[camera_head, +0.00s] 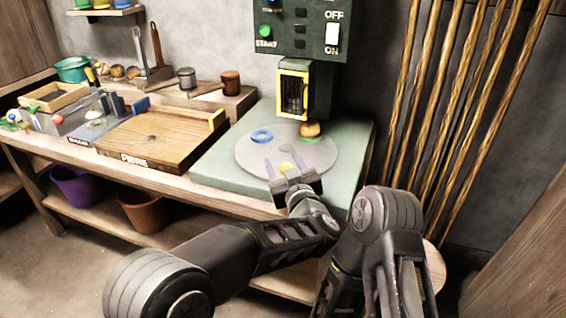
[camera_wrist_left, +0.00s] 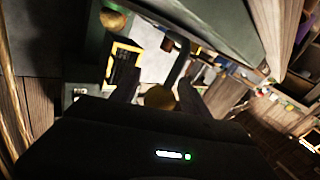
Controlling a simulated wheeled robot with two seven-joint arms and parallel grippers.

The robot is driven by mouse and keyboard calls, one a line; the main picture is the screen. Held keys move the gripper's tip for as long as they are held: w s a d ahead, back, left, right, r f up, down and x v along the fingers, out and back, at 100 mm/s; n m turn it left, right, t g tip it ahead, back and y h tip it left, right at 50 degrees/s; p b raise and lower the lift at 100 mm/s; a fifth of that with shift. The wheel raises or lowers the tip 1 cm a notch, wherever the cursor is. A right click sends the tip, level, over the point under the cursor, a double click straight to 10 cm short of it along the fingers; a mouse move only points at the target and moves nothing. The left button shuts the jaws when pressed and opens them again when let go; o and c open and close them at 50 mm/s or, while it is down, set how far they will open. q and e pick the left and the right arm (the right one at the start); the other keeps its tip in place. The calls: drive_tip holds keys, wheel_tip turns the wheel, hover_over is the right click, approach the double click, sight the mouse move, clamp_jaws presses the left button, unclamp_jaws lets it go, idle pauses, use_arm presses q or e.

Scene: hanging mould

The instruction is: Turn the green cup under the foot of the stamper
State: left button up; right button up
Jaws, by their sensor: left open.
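The stamper has a green base (camera_head: 225,165) with a round grey turntable (camera_head: 250,155) on it. A round wooden foot (camera_head: 310,129) hangs over the back right of the turntable; it also shows in the wrist view (camera_wrist_left: 112,19). The green cup (camera_head: 309,139) shows as a thin green rim just below the foot, mostly hidden by it. A blue cup (camera_head: 262,135) is at the back left of the turntable. My left gripper (camera_head: 284,164) is open at the turntable's front, its fingers either side of a yellow round thing (camera_head: 287,168), which also shows in the wrist view (camera_wrist_left: 160,97).
The green control box (camera_head: 285,40) with its switches is above the stamper. A wooden board (camera_head: 150,135) marked PIERRE lies to the left. Several wooden poles (camera_head: 455,100) lean at the right. My right arm is low at the right.

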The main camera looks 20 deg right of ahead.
use_arm(q)
drive_tip(key=shift+r, duration=0.1)
wheel_tip(320, 180, up, 10)
drive_tip(key=p, duration=0.2)
idle(0.4)
